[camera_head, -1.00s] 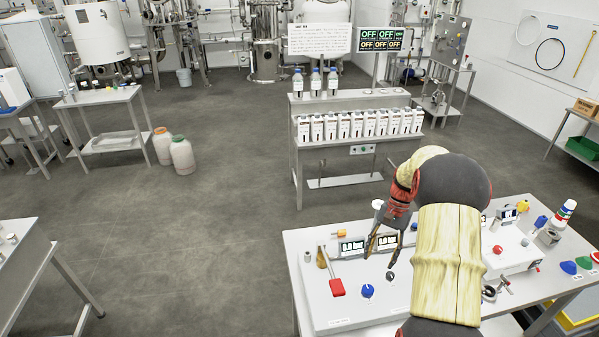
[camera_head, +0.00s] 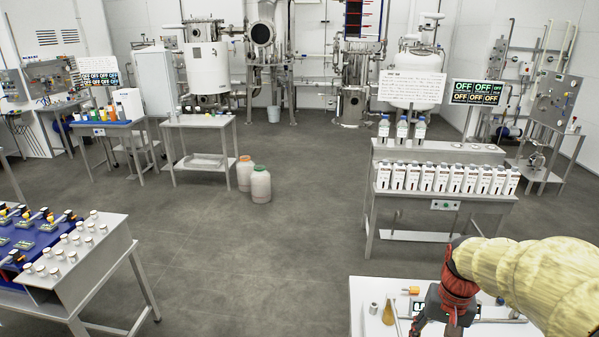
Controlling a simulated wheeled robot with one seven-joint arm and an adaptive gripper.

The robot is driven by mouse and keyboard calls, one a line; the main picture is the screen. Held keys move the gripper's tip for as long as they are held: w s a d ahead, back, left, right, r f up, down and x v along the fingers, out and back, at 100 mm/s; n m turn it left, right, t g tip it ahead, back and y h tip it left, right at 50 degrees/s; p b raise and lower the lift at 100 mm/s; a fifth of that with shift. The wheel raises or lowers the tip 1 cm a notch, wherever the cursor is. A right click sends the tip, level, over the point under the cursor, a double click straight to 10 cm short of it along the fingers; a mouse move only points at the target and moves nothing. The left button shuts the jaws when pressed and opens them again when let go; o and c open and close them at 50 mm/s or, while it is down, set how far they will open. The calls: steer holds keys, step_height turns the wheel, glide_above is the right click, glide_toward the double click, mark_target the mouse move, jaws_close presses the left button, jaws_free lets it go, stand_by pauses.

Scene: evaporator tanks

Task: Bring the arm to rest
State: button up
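My arm, wrapped in a pale yellow sleeve, reaches in from the lower right. My gripper (camera_head: 437,322) is at its end, with a red and black wrist, low over the white bench (camera_head: 364,292) at the bottom edge. The picture's edge cuts off the finger ends, so I cannot see whether they are open or shut. No held object shows. An amber cone-shaped item (camera_head: 388,314) and a small orange part (camera_head: 412,290) are on the bench just left of the gripper. Most of the bench is out of view or behind the arm.
A steel stand (camera_head: 369,232) with white bottles is beyond the bench. A rack with vials (camera_head: 75,255) is at lower left. Two jugs (camera_head: 260,184) stand on the floor near a steel table (camera_head: 198,121). The middle floor (camera_head: 260,255) is clear.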

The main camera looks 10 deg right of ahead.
steer(key=s+a+r+n+t+b, duration=0.2)
steer(key=s+a+n+t+b, duration=0.1)
steer(key=a, duration=0.5)
steer(key=s+a+r+n+t+b, duration=0.1)
steer(key=s+a+n+t+b, duration=0.1)
steer(key=s+a+b, duration=0.3)
steer(key=s+a, duration=0.1)
steer(key=a, duration=0.2)
steer(key=shift+a+r+n+t, duration=0.2)
steer(key=shift+r+n+t, duration=0.15)
steer(key=shift+n+t, duration=0.05)
steer(key=shift+s, duration=0.1)
stand_by(0.9)
